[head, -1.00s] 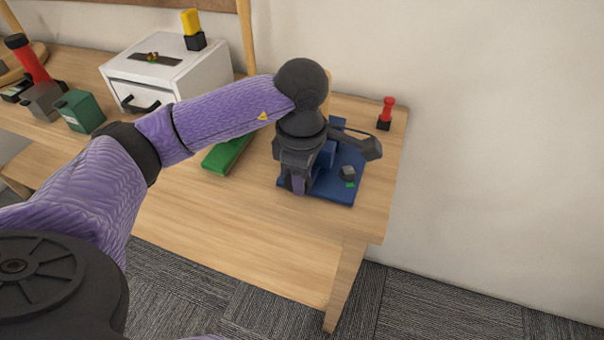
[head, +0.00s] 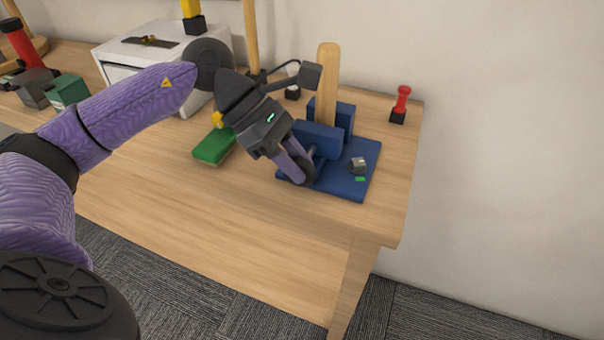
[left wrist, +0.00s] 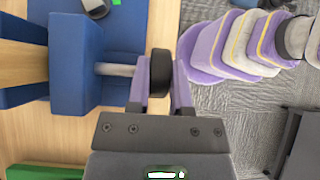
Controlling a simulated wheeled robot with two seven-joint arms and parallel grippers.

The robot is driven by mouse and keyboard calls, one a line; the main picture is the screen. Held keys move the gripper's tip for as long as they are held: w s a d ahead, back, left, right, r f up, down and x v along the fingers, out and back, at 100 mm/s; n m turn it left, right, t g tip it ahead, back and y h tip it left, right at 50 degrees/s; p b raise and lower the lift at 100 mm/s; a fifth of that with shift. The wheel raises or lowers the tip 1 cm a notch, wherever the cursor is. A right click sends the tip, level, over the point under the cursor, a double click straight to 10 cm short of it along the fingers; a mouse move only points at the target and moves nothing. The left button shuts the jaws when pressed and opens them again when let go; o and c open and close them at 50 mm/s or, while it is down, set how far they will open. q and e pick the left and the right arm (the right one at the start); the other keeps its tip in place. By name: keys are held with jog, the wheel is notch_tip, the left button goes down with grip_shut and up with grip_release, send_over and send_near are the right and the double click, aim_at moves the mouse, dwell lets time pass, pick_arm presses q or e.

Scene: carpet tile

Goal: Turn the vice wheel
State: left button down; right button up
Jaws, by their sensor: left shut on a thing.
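The blue vice (head: 318,138) stands on a blue base plate (head: 345,186) near the right end of the bench. A wooden piece (head: 327,80) stands upright between its jaws. The dark vice wheel (head: 306,171) is at the vice's near left side, partly hidden by my fingers. In the left wrist view the wheel (left wrist: 160,72) is seen edge-on, on a grey shaft (left wrist: 115,69) from the vice (left wrist: 77,65). My left gripper (head: 300,170) is shut on the wheel; its purple fingers (left wrist: 160,85) are on either side of it. My right gripper is not in view.
A green block (head: 214,146) lies left of the vice. A red-handled tool (head: 402,101) stands behind right, near the bench edge. A white drawer box (head: 125,50) is at the back left. The front of the bench (head: 190,200) is clear.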

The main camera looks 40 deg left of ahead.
pick_arm(q)
jog(key=h+b, duration=0.1)
jog(key=f+h+b, duration=0.1)
jog(key=b, duration=0.1)
jog(key=shift+a+t+h, duration=0.25)
jog(key=shift+t+h, duration=0.05)
jog(key=shift+t, duration=0.1)
jog(key=shift+h+b, duration=0.3)
jog(key=shift+h, duration=0.2)
jog(key=shift+a+r+t+h, duration=0.2)
jog(key=shift+t+h, duration=0.1)
jog(key=shift+h, duration=0.8)
jog(key=shift+s+t+h, duration=0.1)
jog(key=shift+t+h, duration=0.2)
jog(key=shift+h, duration=0.8)
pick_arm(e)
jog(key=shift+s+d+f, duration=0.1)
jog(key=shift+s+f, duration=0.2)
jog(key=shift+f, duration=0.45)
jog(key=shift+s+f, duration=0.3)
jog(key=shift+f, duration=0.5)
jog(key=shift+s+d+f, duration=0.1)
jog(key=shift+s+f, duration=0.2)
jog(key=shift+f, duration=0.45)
pick_arm(q)
jog(key=shift+a+f, duration=0.1)
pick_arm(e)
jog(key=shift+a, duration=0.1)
